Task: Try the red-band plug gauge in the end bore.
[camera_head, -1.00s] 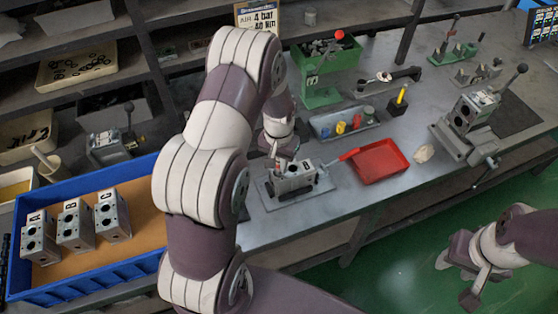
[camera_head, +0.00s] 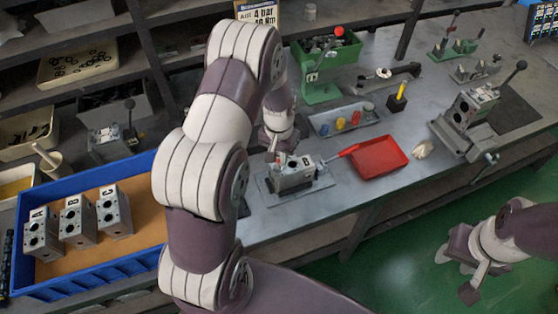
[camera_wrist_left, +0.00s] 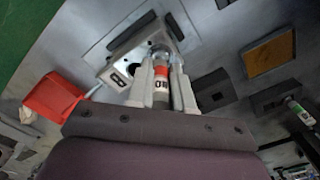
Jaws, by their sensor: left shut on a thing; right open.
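A grey valve block (camera_head: 293,173) sits on a flat plate on the bench; it fills the upper middle of the left wrist view (camera_wrist_left: 126,70), with dark bores and a letter on one face. My left gripper (camera_wrist_left: 162,88) is shut on the red-band plug gauge (camera_wrist_left: 161,72), a pale cylinder with a red ring and dark lettering. The gauge's far end is close against the block's end; I cannot tell whether it is in the bore. In the head view my left gripper (camera_head: 279,150) is small beside the block, partly behind my arm. My right gripper (camera_head: 473,285) is open and empty over the floor.
A red tray (camera_head: 378,157) lies right of the block. A grey tray (camera_head: 343,118) with several coloured plugs stands behind it. A blue crate (camera_head: 90,285) holds blocks A, B and C. A clamp fixture (camera_head: 465,125) stands at the right.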

